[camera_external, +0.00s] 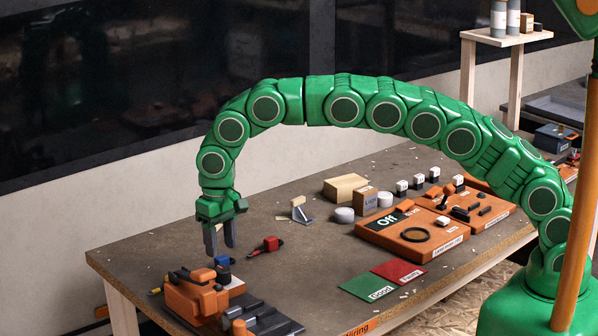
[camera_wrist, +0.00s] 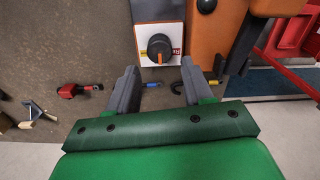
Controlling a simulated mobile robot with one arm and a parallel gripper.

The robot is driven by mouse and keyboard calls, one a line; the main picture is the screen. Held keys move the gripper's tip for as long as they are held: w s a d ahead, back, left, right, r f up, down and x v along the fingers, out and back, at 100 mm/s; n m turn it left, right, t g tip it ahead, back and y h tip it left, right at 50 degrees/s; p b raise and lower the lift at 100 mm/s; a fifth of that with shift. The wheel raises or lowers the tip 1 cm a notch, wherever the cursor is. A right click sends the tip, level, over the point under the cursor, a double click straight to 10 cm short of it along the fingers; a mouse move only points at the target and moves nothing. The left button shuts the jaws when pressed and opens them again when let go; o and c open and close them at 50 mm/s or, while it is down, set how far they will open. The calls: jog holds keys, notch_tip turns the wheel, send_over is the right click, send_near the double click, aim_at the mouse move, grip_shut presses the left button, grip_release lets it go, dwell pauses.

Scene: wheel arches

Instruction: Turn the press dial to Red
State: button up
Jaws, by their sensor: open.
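The press dial (camera_wrist: 159,47) is a round black knob on a white plate in the wrist view. Its orange pointer mark faces the bottom of that picture. Red lettering (camera_wrist: 177,38) shows on the right of the plate, and a yellow patch shows on the left. The orange press (camera_external: 196,296) is at the table's near left corner in the external view, where I cannot clearly make out the dial. My gripper (camera_external: 221,248) points down above the press area, open and empty. In the wrist view its two fingers (camera_wrist: 159,72) are spread either side of the dial's lower edge, apart from it.
A red-handled tool (camera_external: 270,244) lies on the table beside my gripper. Orange panels (camera_external: 412,238), a green card (camera_external: 368,287) and a red card (camera_external: 399,271) lie to the right. A wooden block (camera_external: 345,187) stands at the back. The middle of the table is mostly clear.

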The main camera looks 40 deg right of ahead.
aim_at(219, 273)
jog(key=shift+f, duration=3.75)
jog(key=shift+c, duration=0.5)
jog(key=c, duration=0.7)
jog(key=shift+n, duration=0.4)
jog(key=n, duration=0.5)
jog(key=shift+d, duration=0.1)
jog(key=n, duration=0.5)
jog(key=shift+n, duration=0.3)
